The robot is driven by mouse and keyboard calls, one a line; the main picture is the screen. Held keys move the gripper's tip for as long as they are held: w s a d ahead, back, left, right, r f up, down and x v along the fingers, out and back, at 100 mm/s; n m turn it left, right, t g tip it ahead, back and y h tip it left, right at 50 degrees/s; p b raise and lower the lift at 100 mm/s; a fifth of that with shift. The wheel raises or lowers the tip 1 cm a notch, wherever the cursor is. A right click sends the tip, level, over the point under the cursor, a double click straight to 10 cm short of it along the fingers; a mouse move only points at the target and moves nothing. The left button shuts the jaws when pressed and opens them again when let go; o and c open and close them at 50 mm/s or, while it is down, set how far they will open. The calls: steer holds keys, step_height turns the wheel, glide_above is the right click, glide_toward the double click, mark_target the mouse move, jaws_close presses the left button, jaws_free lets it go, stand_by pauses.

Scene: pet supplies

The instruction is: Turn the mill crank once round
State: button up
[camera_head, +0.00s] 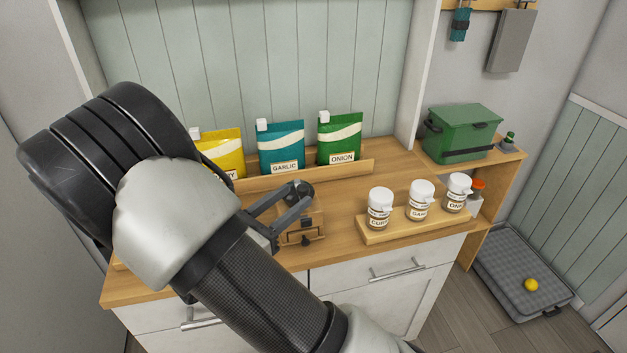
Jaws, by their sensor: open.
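The mill (303,232) is a small wooden box with a dark drawer knob on its front. It stands on the wooden counter (350,261), left of the spice jars. A dark rounded part shows at its top, between and behind my fingers; I cannot tell clearly which piece of it is the crank. My gripper (297,198) reaches in from the left over the mill's top, with its two fingers apart. The fingertips are close to the dark top part, but I cannot tell whether they touch it. My arm and fingers hide the mill's left side.
A yellow pouch (220,150), a teal garlic pouch (281,145) and a green onion pouch (340,140) stand behind a wooden ledge (345,172). Labelled jars (420,201) stand on a wooden tray (385,236) to the right. A green box (462,132) sits farther right.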

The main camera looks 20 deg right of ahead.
steer(key=x, duration=0.8)
steer(key=shift+w+d, duration=0.2)
steer(key=shift+d, duration=0.05)
jaws_close()
